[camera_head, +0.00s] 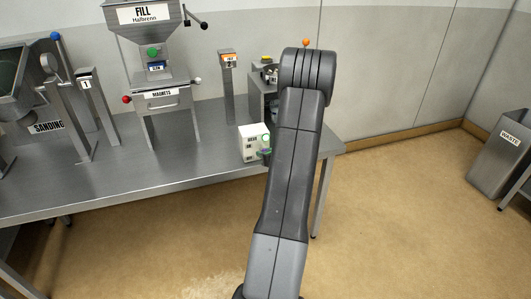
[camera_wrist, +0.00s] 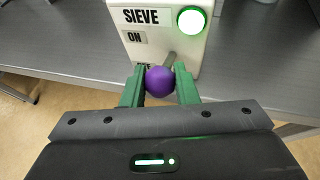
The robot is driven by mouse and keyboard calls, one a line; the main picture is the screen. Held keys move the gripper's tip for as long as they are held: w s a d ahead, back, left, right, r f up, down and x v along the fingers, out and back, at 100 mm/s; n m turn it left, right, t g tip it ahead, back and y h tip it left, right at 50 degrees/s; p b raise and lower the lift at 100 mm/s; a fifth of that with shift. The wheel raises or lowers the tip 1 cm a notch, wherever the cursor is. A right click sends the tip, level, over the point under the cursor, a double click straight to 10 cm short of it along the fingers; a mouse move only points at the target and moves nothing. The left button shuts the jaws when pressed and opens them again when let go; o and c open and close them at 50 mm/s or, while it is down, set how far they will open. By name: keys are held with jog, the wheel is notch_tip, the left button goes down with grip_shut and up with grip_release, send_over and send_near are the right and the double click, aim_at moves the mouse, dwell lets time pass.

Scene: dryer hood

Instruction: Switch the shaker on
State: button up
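The white control box (camera_wrist: 182,58) is labelled SIEVE and ON, and a lower label is mostly hidden behind the knob. Its round lamp (camera_wrist: 192,19) glows green. A short metal lever ends in a purple ball knob (camera_wrist: 160,81) at the lower front of the box. My gripper (camera_wrist: 160,86) has its green fingers on both sides of the knob, appearing to touch it. In the head view the white box (camera_head: 249,146) stands near the table's front edge, with my arm covering its right side.
The steel table (camera_head: 190,175) carries the FILL hopper (camera_head: 148,35), a post with an orange label (camera_head: 228,85) and the SANDING machine (camera_head: 55,110). A grey machine (camera_head: 258,95) stands behind the box, partly hidden by my arm. A WASTE bin (camera_head: 497,155) stands at the right. The floor between is clear.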

jog(key=o, duration=0.4)
jog(key=shift+r, duration=0.1)
jog(key=b+v, duration=0.1)
jog(key=v, duration=1.2)
jog(key=shift+s+d, duration=0.2)
jog(key=shift+s, duration=0.05)
jog(key=p+x, duration=0.1)
jog(key=x, duration=1.3)
jog(key=shift+r, duration=0.1)
jog(key=shift+f+b, duration=0.25)
jog(key=shift+b, duration=0.2)
jog(key=shift+s+r, duration=0.1)
jog(key=shift+s, duration=0.05)
jog(key=shift+r, duration=0.2)
